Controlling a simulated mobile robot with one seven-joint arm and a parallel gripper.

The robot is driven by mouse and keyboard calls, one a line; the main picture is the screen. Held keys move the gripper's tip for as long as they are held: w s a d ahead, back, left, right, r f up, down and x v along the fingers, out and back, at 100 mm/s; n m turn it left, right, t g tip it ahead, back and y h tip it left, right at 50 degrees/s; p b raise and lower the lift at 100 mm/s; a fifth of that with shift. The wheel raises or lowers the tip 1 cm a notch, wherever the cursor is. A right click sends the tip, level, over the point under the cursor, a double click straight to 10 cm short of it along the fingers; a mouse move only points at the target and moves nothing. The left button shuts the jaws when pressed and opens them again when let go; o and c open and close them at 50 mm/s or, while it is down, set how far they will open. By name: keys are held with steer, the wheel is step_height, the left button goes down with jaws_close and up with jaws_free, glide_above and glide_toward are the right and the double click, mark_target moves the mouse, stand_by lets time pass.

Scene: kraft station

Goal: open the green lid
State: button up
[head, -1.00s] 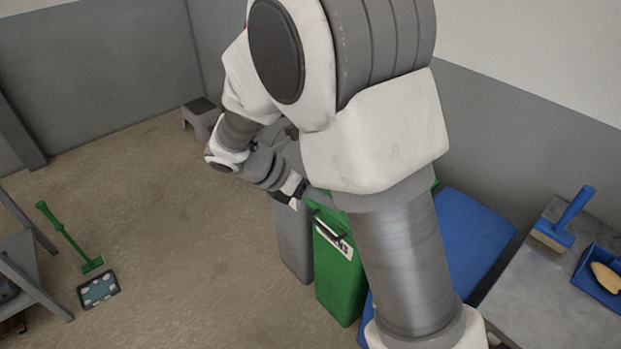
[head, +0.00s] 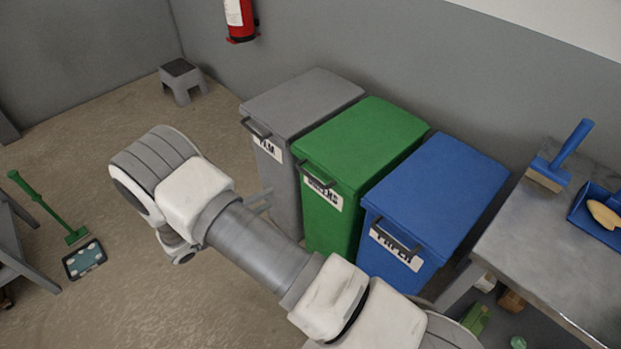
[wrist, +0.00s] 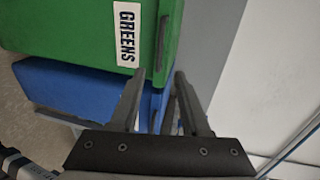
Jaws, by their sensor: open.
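The green lid (head: 362,137) lies flat and shut on the green bin (head: 327,212), the middle of three bins. A dark bar handle (head: 319,180) sits at its front edge, above a white label. In the wrist view the green bin (wrist: 75,28) shows sideways with its GREENS label, and its handle (wrist: 162,40) is just beyond my fingertips. My gripper (wrist: 159,76) is open, with nothing visibly held between its fingers. In the head view my arm crosses in front of the bins and hides most of the gripper.
A grey bin (head: 280,180) stands left of the green one and a blue bin (head: 398,262) right of it, both lidded. A metal table (head: 560,265) with a brush and dustpan is at right. A grey stool (head: 182,78) stands behind.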

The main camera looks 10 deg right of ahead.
mark_target(310, 175)
steer(key=b+x, duration=0.2)
steer(key=x, duration=1.5)
steer(key=shift+r, duration=0.15)
jaws_close()
stand_by(0.7)
